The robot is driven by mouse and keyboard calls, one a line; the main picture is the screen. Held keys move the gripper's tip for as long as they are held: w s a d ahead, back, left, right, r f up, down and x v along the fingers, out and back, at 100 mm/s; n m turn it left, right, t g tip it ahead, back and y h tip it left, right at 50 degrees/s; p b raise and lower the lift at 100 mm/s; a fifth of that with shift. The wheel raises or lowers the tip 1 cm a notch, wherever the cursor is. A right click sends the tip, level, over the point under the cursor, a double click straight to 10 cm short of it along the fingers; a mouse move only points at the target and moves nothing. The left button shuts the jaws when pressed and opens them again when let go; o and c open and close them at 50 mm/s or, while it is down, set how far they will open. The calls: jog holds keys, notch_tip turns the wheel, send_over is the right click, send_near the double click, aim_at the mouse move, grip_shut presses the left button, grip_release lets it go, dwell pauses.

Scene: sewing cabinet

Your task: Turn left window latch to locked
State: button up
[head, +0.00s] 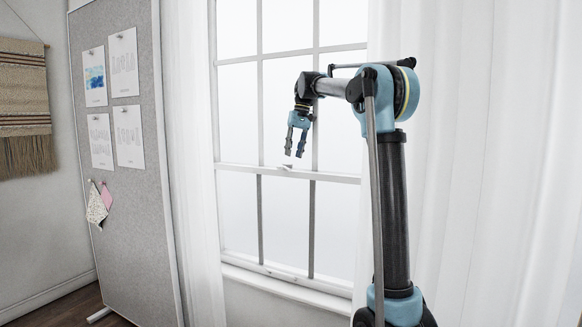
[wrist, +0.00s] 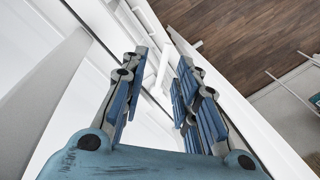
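The window (head: 290,110) is white-framed with several panes, and a horizontal rail crosses its middle. A small pale piece on that rail (head: 285,168), which looks like the latch, sits just below my gripper (head: 294,154). My gripper points downward in front of the window, its two fingers apart with nothing held. In the wrist view, my blue-padded fingers (wrist: 158,85) are spread, and a narrow white piece (wrist: 164,68) shows in the gap beyond them, probably the latch. Whether the fingers touch it, and which way its lever is turned, I cannot tell.
White curtains hang left (head: 192,150) and right (head: 480,150) of the window. A grey pinboard (head: 135,210) with papers and cloth scraps stands at the left. A white sill (head: 285,285) runs below the window. The wooden floor (wrist: 240,40) is far below my gripper.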

aim_at(284, 169)
jog(key=f, duration=0.1)
jog(key=a+f, duration=0.1)
jog(key=f, duration=0.3)
jog(key=shift+s+a+f, duration=0.25)
jog(key=shift+s+a, duration=0.1)
grip_shut()
jog(key=shift+d, duration=0.1)
